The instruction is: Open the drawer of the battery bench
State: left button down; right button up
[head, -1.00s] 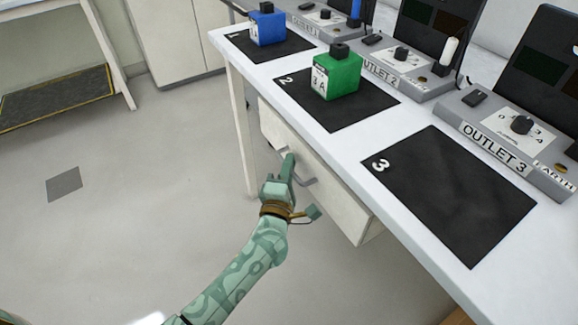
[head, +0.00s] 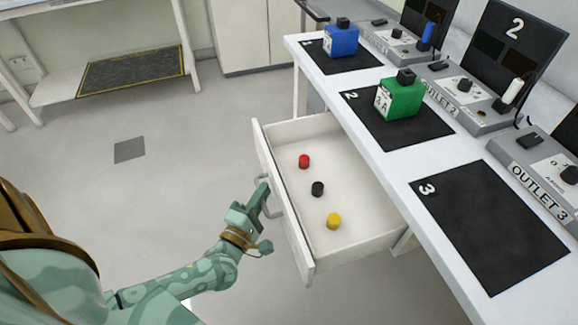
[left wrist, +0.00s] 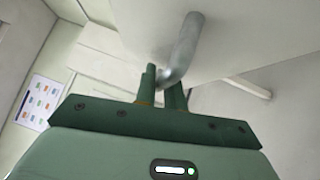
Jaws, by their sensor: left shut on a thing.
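The white drawer (head: 365,205) of the battery bench (head: 400,160) stands well out from under the bench top in the head view. A red, a black and a yellow cap-like piece lie on its floor: red (head: 304,162), black (head: 317,189), yellow (head: 334,221). My left gripper (head: 264,192) is at the drawer front, shut on the grey bar handle (head: 272,211). In the left wrist view the handle (left wrist: 184,45) runs down between the two fingers (left wrist: 160,90). My right gripper is not in view.
On the bench top are a blue block (head: 341,40), a green block (head: 399,100) and an empty black mat marked 3 (head: 490,225). Outlet units (head: 465,95) line the back. The floor left of the drawer is clear, with a low shelf (head: 130,75) farther off.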

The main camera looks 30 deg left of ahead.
pick_arm(q)
jog(key=s+a+p, duration=0.1)
jog(key=s+a, duration=0.3)
jog(key=s, duration=0.2)
jog(key=shift+a, duration=0.3)
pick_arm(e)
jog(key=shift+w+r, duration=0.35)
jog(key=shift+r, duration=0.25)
pick_arm(q)
jog(key=shift+f, duration=0.1)
jog(key=c, duration=1.8)
grip_release()
jog(key=shift+o, duration=0.2)
